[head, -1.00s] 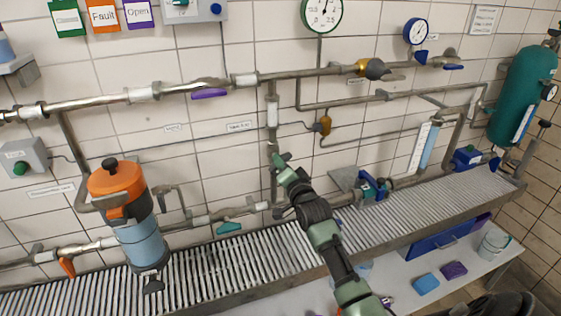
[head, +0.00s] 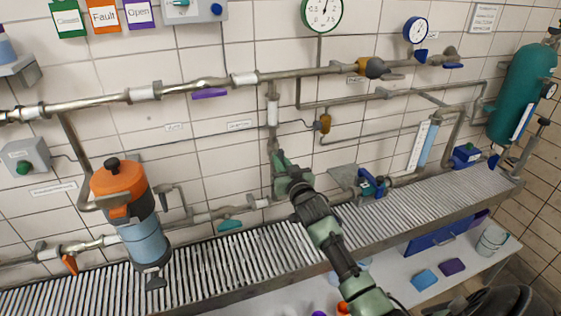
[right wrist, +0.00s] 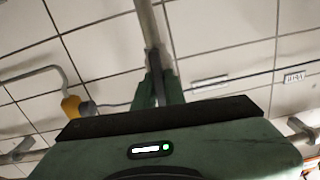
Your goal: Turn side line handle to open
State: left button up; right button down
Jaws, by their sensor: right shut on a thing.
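The side line is a thin grey vertical pipe (head: 273,112) between the upper and lower pipes in the head view. My right gripper (head: 279,160) is at its lower part, in front of the tiled wall. In the right wrist view my right gripper (right wrist: 160,88) has its two green fingers closed around a narrow dark grey handle (right wrist: 152,62) beside the pipe. The fingers hide most of this handle, so its exact angle is hard to tell. My left gripper is in neither view.
An orange-topped blue filter (head: 143,240) stands at left. A purple handle (head: 209,93) is on the upper pipe and a teal handle (head: 230,225) on the lower one. A slatted grey shelf (head: 225,258) runs below. A blue valve (head: 372,184) sits to the right.

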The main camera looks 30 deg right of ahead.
jog(key=shift+f+n, duration=0.1)
jog(key=shift+n, duration=0.4)
jog(key=c, duration=1.5)
grip_release()
jog(key=shift+b+v, duration=0.85)
jog(key=shift+v, duration=3.05)
